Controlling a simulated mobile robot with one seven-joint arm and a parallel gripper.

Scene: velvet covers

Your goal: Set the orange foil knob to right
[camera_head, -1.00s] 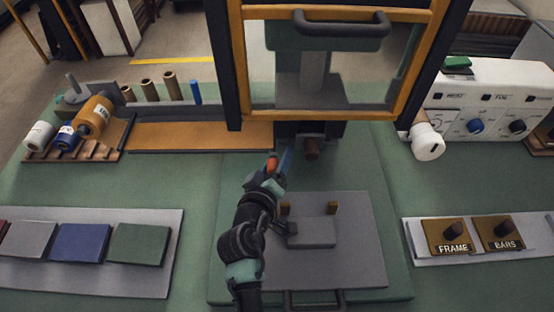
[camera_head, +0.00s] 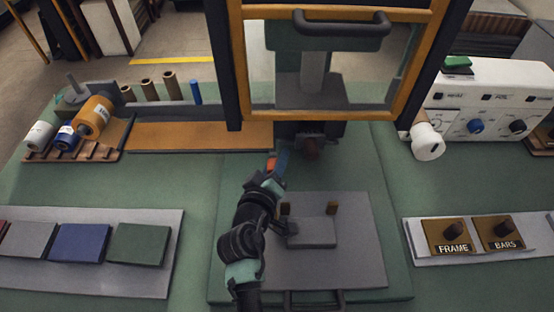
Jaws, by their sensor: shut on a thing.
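My gripper (camera_head: 277,170) is at the front left of the press, reaching up from the lower middle of the view. It is shut on a small orange piece, taken as the orange foil knob (camera_head: 271,162). Only part of the orange shows, and the contact is mostly hidden. A thin blue strip (camera_head: 282,161) stands right beside it; I cannot tell whether it belongs to the knob or to my gripper. The knob's pointing direction is too small to read.
The press window frame (camera_head: 330,118) stands just behind. A dark red-brown round part (camera_head: 311,149) sits under the press head. The grey plate (camera_head: 355,265) with a block and two posts lies in front. A white control box (camera_head: 490,85) stands at right, FRAME and BARS blocks (camera_head: 453,235) below.

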